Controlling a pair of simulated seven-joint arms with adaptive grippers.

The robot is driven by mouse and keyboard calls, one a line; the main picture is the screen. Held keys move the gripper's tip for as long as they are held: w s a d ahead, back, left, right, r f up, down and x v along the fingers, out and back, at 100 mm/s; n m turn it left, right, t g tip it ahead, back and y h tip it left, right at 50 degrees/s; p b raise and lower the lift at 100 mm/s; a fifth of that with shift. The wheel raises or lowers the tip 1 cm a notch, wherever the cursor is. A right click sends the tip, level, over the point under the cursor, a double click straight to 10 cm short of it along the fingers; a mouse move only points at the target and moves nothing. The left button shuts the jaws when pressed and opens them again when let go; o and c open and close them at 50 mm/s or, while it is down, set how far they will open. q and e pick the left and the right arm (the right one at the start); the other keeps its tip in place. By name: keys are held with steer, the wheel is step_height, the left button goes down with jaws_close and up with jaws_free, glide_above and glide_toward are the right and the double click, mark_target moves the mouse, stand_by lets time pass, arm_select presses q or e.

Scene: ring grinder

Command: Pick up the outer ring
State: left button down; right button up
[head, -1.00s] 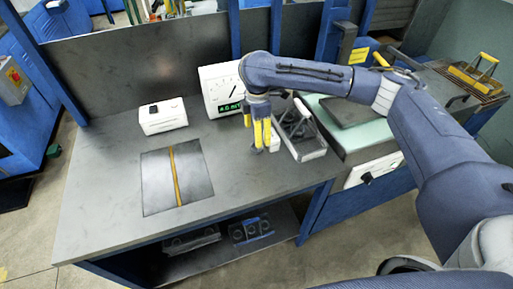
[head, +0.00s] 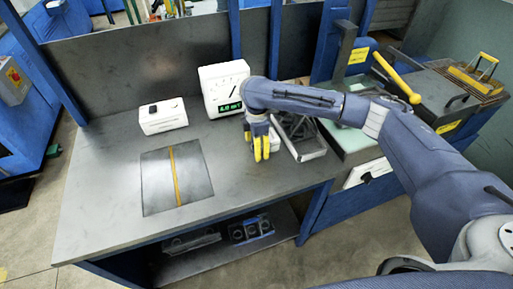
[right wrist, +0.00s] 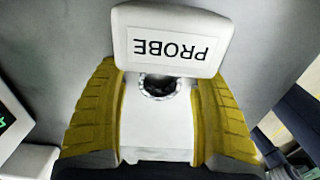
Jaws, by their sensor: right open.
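A small dark ring with a shiny bore (right wrist: 159,87) shows in the right wrist view at a white block labelled PROBE (right wrist: 170,40). I cannot tell for sure that it is the outer ring. My right gripper (head: 262,153) is open above the bench, its yellow fingers pointing down. In the right wrist view its fingers (right wrist: 160,95) stand on either side of the white block and the ring, with nothing clearly clamped. In the head view the arm and fingers mostly hide the block. My left gripper is not in view.
A white meter (head: 224,88) with a green display stands behind the gripper. A grey tray of dark parts (head: 307,150) lies just right. A white box (head: 163,117) and a dark plate with a yellow stripe (head: 158,182) are left. The bench front (head: 235,195) is clear.

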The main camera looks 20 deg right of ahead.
steer(key=c, duration=1.4)
steer(key=shift+c, duration=0.3)
steer(key=shift+r, duration=0.15)
